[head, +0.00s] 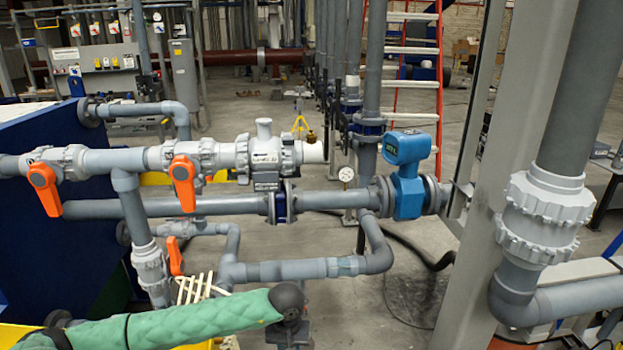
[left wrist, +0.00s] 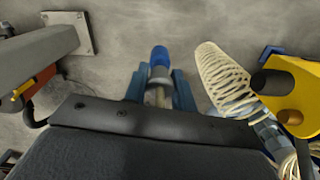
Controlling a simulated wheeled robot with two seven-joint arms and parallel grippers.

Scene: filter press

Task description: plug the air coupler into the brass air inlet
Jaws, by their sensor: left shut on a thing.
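My left gripper (left wrist: 157,82) is shut on the air coupler (left wrist: 160,56), which has a blue end and a metal body between the two blue-grey fingers. The blue end points away from the wrist, over bare floor. In the head view my green-sleeved left arm comes in at the bottom left; its wrist hangs down at the bottom edge, and the fingers and coupler cannot be made out there. A small brass-coloured fitting (head: 311,136), apparently the air inlet, sits by the white pipe end, well above and beyond that wrist. My right gripper is not in view.
A cream coiled hose (left wrist: 222,80) hangs right of the coupler, beside a yellow bracket (left wrist: 297,88). Grey pipes with orange-handled valves (head: 184,182) and a blue flow meter (head: 408,165) cross ahead. A grey post (head: 530,120) stands at right.

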